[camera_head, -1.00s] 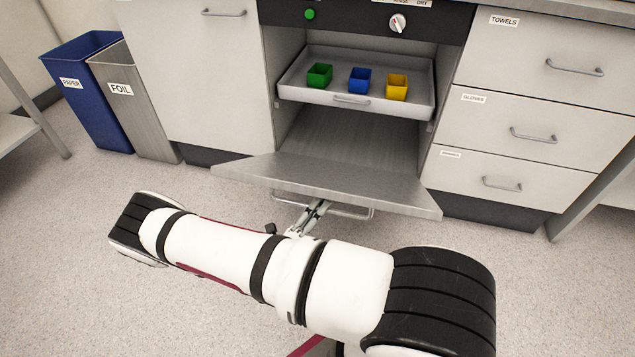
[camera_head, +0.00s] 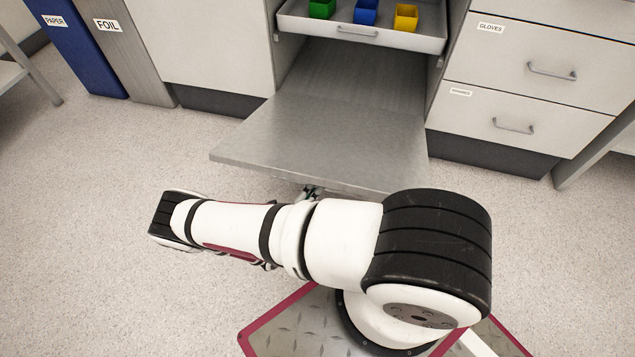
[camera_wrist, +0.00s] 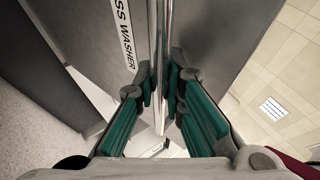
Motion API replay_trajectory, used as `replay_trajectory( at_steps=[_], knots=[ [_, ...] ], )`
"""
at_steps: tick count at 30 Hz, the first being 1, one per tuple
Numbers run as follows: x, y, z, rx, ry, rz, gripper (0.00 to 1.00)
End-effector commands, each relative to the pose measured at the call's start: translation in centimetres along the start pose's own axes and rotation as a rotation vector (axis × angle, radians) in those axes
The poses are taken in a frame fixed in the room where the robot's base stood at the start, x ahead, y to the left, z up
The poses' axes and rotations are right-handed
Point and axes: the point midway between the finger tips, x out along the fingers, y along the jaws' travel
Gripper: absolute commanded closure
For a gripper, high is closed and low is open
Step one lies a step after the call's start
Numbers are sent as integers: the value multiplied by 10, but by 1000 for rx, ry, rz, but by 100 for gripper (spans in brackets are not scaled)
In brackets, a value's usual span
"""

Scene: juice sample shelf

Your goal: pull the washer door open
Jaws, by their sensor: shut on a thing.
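The washer door (camera_head: 315,145) is a grey metal panel hinged at its lower edge. It is folded down, close to level, below the open washer bay. In the wrist view the door's outer face (camera_wrist: 95,45) carries a label partly reading "WASHER". Its handle, a shiny bar (camera_wrist: 163,45), runs between the green-padded fingers. My gripper (camera_wrist: 159,95) is shut on this handle. In the head view my gripper (camera_head: 311,192) is mostly hidden under the door's front edge and behind my arm, and the handle is hidden.
A pull-out tray (camera_head: 300,24) with green, blue and yellow cups sits above the door. Drawers (camera_head: 515,122) stand at right. A blue paper bin (camera_head: 75,50) and a grey foil bin (camera_head: 130,60) stand at left. Floor at left is clear.

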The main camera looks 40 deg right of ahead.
Motion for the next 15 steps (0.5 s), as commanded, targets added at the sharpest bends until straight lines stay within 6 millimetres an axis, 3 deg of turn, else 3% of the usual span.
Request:
replay_trajectory(
  at_steps=[5,6,9,15],
  knots=[
    [-2,-3,0,1,1,-5,100],
    [-2,-3,0,1,1,-5,88],
    [-2,-3,1,1,0,-5,68],
    [-1,-2,1,1,0,-4,68]
  ],
)
